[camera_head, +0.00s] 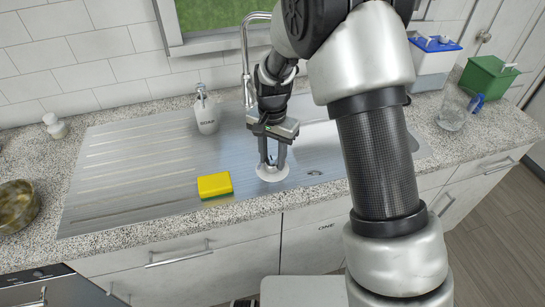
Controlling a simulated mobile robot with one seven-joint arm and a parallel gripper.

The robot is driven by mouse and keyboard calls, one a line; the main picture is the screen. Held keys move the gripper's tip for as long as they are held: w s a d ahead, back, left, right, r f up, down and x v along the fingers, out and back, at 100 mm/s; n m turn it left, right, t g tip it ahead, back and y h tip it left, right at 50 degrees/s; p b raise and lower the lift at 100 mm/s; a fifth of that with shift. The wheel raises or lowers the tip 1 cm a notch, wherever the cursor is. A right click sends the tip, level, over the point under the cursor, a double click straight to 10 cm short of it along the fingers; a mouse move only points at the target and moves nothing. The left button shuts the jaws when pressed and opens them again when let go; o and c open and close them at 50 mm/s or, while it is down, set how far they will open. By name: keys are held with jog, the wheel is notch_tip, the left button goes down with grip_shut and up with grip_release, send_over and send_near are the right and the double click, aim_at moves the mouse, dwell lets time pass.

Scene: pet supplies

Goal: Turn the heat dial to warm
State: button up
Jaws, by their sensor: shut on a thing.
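My gripper (271,168) points down at the front of the steel sink unit. Its two fingers are shut on a small white round piece (271,178) that has a wide, flat base on the steel. The piece may be the heat dial, but no markings or warm setting can be read on it. The fingers hide part of its middle. No other heat dial can be made out.
A yellow sponge (214,185) lies just left of the gripper. A soap dispenser (205,114) and the tap (246,60) stand behind. A glass jug (454,110), a blue-and-white box (433,62) and a green box (487,78) are at right. The drainer's left side is clear.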

aim_at(273, 160)
jog(key=o, duration=1.1)
jog(key=shift+c, duration=0.2)
notch_tip(273, 160, up, 18)
jog(key=shift+f+p, duration=0.25)
jog(key=shift+p, duration=0.1)
